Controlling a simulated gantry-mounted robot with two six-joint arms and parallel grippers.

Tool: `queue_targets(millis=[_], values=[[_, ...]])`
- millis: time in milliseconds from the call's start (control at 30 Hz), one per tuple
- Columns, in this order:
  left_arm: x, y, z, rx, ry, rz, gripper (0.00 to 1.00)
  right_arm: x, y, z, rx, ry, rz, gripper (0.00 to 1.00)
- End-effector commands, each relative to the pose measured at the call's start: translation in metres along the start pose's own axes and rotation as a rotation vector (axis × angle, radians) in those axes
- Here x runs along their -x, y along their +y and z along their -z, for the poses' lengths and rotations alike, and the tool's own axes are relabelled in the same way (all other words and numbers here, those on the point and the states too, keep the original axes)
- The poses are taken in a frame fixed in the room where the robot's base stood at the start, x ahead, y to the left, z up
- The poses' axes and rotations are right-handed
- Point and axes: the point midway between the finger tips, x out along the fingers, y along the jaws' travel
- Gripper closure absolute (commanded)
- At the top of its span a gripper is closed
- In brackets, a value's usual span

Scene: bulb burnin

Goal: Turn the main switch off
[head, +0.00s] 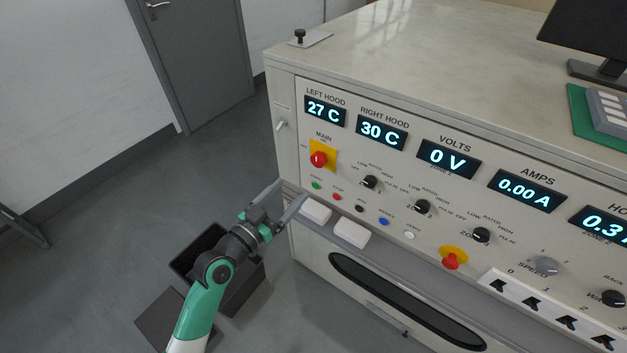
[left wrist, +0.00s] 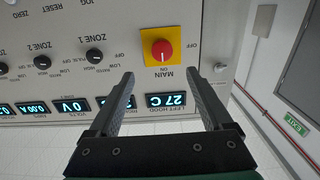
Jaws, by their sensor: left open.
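The main switch (head: 319,159) is a red rotary knob on a yellow square plate, at the left end of the panel front under the hood displays. It also shows upside down in the left wrist view (left wrist: 161,50), where its white mark points to the ON label. The OFF label is to the side of it. My left gripper (head: 292,189) is open and empty. It is below and left of the switch in the head view, apart from it. In the left wrist view the switch appears beyond and between the two fingertips. My right gripper is not seen.
Zone 1 knob (head: 370,182), small coloured buttons (head: 337,197) and a red emergency button (head: 451,260) are nearby on the panel. White blocks (head: 352,233) lie on the ledge below. A dark open bin (head: 200,252) stands on the floor under my left arm.

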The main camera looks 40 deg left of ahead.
Motion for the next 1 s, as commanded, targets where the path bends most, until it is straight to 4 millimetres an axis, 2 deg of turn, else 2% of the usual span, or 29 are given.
queue_targets(millis=[167, 267, 500, 700, 833, 1000], values=[[-0.005, 0.000, 0.003, -0.002, 0.002, 0.000, 0.17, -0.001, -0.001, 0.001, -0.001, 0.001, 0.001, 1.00], [-0.018, 0.000, 0.003, -0.003, 0.004, 0.000, 0.17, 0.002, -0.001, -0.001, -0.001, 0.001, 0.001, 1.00], [-0.072, 0.000, 0.001, -0.002, 0.005, 0.000, 0.17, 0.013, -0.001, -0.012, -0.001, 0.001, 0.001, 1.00], [-0.106, 0.000, 0.002, -0.002, 0.004, 0.000, 0.17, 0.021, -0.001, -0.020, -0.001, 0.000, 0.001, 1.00], [-0.116, 0.000, 0.003, -0.002, 0.003, 0.000, 0.17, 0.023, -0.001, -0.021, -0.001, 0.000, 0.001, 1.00], [-0.117, 0.000, 0.004, -0.002, 0.002, 0.000, 0.17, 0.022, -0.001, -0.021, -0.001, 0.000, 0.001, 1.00]])
